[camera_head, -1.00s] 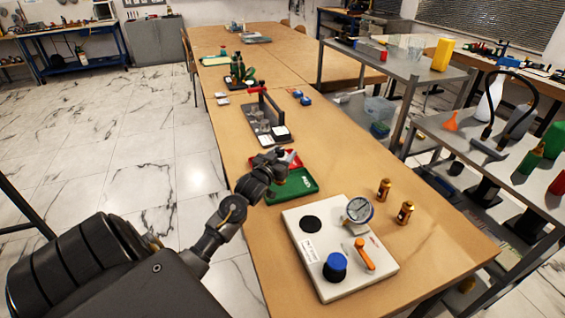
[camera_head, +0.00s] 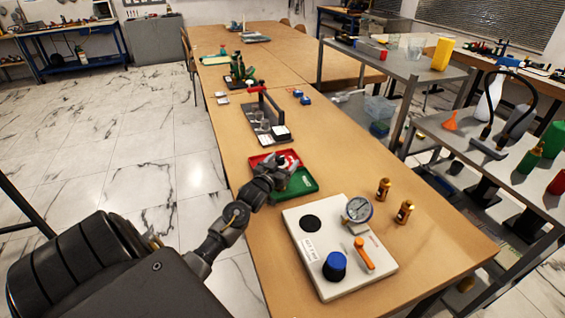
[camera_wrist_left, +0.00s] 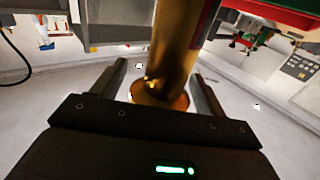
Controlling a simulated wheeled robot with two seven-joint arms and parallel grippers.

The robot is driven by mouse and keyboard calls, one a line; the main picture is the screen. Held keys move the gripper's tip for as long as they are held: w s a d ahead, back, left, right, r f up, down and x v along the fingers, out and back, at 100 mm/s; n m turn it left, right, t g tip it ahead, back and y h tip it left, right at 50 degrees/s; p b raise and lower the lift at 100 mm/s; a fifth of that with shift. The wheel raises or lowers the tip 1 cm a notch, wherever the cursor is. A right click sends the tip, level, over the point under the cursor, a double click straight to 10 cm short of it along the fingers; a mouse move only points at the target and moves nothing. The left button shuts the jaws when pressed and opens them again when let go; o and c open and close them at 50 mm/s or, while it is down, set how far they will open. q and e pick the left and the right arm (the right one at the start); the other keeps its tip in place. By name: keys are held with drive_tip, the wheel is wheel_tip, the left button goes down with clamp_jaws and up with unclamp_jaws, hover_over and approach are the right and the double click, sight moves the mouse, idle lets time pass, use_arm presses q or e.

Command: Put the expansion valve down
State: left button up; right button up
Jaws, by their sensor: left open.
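The left wrist view shows a brass cylinder with a wider round end, apparently the expansion valve (camera_wrist_left: 172,45), between the two fingers of my left gripper (camera_wrist_left: 160,72). The fingers are open, with gaps visible beside the brass. In the head view my left gripper (camera_head: 290,162) is over the red tray (camera_head: 262,160) and green tray (camera_head: 305,183). I cannot make out the valve there, nor tell whether it rests on anything. Two other brass fittings (camera_head: 384,188) (camera_head: 404,212) stand upright on the table. My right gripper is not in view.
A white gauge panel (camera_head: 310,265) with a dial (camera_head: 358,209), blue knob (camera_head: 335,265) and orange lever (camera_head: 364,253) lies at the table's near end. A dark tool caddy (camera_head: 265,125) stands behind the trays. Bare tabletop lies right of the trays.

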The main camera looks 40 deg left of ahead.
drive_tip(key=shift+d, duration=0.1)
use_arm(q)
drive_tip(key=shift+r, duration=0.1)
drive_tip(key=shift+s, duration=0.25)
drive_tip(key=v, duration=1)
drive_tip(key=shift+s+d+b, duration=0.1)
drive_tip(key=shift+s+b, duration=0.15)
drive_tip(key=shift+b, duration=0.1)
drive_tip(key=shift+s+d, duration=0.1)
drive_tip(key=shift+s, duration=0.4)
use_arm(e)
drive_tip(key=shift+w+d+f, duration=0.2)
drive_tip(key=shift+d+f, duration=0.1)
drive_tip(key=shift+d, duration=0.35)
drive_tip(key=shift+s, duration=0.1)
